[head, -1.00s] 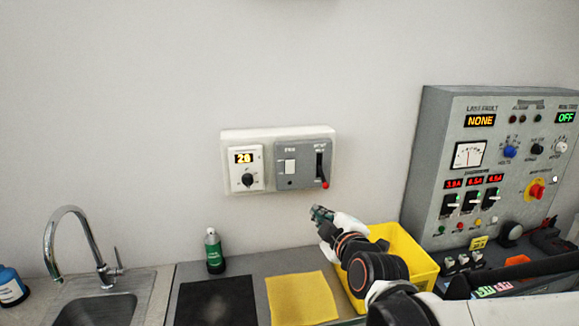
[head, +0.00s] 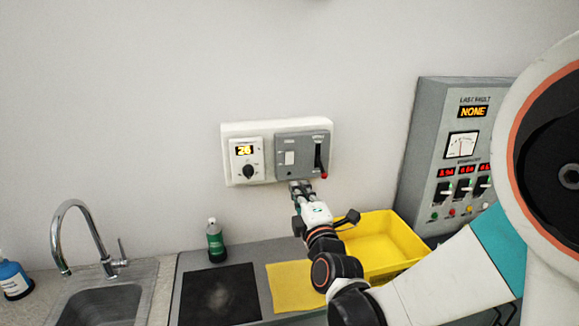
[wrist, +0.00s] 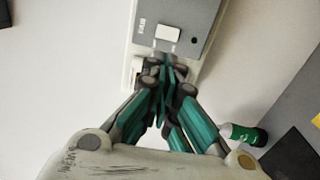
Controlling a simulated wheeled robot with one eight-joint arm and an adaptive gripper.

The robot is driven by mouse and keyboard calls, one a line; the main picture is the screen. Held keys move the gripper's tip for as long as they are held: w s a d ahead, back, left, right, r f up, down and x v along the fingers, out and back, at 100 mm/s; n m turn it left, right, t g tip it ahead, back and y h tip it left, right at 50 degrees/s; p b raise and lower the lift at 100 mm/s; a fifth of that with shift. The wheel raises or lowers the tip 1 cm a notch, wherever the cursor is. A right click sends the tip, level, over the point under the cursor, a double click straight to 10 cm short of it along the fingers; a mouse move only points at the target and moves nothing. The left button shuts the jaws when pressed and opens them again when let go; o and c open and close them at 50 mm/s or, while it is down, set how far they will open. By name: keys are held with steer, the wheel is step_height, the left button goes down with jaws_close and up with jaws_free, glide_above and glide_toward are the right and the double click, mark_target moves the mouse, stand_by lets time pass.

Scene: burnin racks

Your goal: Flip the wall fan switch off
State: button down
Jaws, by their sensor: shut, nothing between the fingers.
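The wall fan switch is a small white rocker (head: 290,158) on a grey plate (head: 304,140), in a pale panel on the wall. Its label looks like "FAN" in the wrist view, where the rocker (wrist: 168,33) shows just ahead of my fingers. Which way the rocker is tipped is too small to tell. My gripper (head: 298,186) is shut and empty, with its tips at the plate's lower edge, below the rocker. In the wrist view my gripper (wrist: 163,72) appears apart from the rocker. Whether the tips touch the plate cannot be told.
Beside the rocker are a black lever (head: 319,155) with a red end and a dial unit (head: 247,175) with a lit display. Below are a green bottle (head: 215,243), a yellow bin (head: 385,240) and a sink (head: 95,305). A grey instrument cabinet (head: 425,150) stands right.

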mark_target(286, 154)
steer(key=b+x, duration=0.1)
steer(key=x, duration=1.2)
steer(key=shift+w, duration=0.45)
steer(key=shift+w+a+r, duration=0.1)
steer(key=shift+w+r, duration=0.15)
steer(key=shift+w, duration=0.05)
